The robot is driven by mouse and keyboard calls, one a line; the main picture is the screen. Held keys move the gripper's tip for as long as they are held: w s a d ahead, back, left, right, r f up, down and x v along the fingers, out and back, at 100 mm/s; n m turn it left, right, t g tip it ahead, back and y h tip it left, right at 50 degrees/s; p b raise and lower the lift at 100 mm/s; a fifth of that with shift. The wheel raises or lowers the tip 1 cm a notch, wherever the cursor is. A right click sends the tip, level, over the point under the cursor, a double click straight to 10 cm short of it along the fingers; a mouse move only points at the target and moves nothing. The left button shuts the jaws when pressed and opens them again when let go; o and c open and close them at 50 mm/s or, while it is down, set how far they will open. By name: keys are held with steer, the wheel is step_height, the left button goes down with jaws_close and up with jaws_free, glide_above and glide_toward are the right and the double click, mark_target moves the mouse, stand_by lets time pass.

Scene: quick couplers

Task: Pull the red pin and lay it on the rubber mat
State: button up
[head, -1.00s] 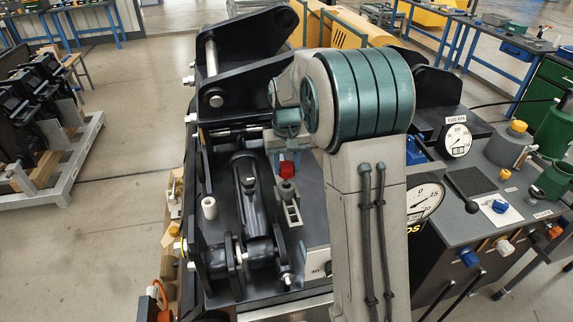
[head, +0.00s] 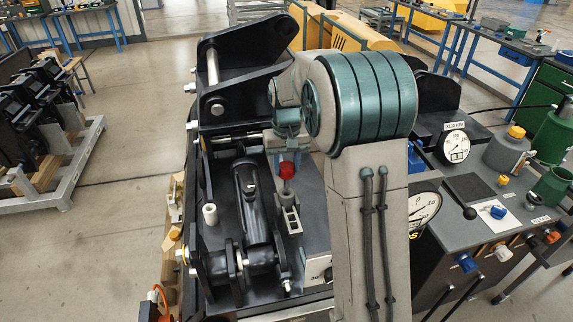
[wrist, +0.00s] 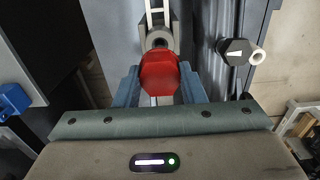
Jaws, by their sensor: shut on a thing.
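The red pin (head: 287,170) shows as a red head above a grey slotted bracket (head: 291,216), beside the black cylinder of the machine. In the wrist view its red head (wrist: 160,76) sits between my blue fingers, with a grey ring (wrist: 158,38) just beyond it. My gripper (head: 288,159) points down and is shut on the red head. I cannot tell how much of the pin's shaft is still inside the bracket. A dark flat square, likely the rubber mat (head: 466,186), lies on the grey bench top at the right, apart from my gripper.
Black side plates (head: 235,55) rise at the left and behind my gripper. On the bench, gauges (head: 455,145), a white sheet (head: 497,212) with a blue knob, and a dark lever knob (head: 470,213) surround the mat.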

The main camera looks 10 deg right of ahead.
steer(key=shift+r+p, duration=1.5)
steer(key=shift+r, duration=0.55)
steer(key=shift+f, duration=0.1)
